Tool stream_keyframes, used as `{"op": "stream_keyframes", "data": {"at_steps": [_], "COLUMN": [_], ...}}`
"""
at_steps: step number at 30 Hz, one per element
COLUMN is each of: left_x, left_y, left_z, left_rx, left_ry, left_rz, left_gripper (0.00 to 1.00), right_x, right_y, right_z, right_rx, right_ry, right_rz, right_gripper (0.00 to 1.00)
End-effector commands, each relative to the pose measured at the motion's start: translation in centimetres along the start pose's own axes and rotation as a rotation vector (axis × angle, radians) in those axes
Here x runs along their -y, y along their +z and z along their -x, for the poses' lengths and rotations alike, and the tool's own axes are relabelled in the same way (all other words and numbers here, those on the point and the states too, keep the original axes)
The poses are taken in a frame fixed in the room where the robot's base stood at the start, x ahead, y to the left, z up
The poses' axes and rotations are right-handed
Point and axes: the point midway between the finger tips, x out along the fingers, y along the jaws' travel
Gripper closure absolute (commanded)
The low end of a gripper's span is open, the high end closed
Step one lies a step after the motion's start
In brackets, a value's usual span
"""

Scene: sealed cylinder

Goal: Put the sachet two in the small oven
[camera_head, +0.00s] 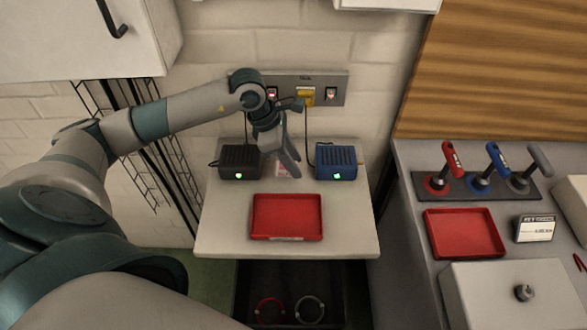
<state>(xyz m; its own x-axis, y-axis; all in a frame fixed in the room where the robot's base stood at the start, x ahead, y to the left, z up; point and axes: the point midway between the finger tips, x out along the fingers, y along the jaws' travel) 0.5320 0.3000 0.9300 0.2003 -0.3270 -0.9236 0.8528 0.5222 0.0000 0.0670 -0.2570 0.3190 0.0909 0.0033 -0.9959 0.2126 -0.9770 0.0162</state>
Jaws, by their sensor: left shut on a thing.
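My left arm reaches in from the left to the small table by the wall. My left gripper (289,166) points down between the black box and the blue box, shut on a small pale, pinkish packet (281,171). The packet is mostly hidden by the fingers and its marking cannot be read, so I cannot tell if it is sachet two. I cannot make out a small oven in this view. My right gripper is not in view.
The black box (240,162) and blue box (336,162) have green lights and cables. A red tray (287,217) sits at the table's front. At right are three levers (484,178), another red tray (463,233), a label stand (535,229) and a pale box (510,298).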

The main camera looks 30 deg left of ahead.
Motion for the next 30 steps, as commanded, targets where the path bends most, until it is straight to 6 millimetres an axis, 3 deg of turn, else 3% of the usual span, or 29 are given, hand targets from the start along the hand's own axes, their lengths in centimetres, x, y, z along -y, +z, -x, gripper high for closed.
{"op": "stream_keyframes", "data": {"at_steps": [7,15,29,30], "left_x": [0.0,0.1,0.0,0.0], "left_y": [-0.1,-1.2,-1.6,-1.6], "left_z": [-0.4,-3.1,-4.0,-4.0], "left_rx": [-0.001,0.0,0.0,0.0], "left_ry": [-0.002,-0.002,0.0,0.0], "left_rz": [0.002,0.003,0.001,0.001], "left_gripper": [0.93,0.93,0.93,0.66], "right_x": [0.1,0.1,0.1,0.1], "right_y": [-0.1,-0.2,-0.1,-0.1], "right_z": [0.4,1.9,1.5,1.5], "right_rx": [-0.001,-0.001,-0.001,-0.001], "right_ry": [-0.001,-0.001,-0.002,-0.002], "right_rz": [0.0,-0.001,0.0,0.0], "right_gripper": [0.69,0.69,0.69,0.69]}}
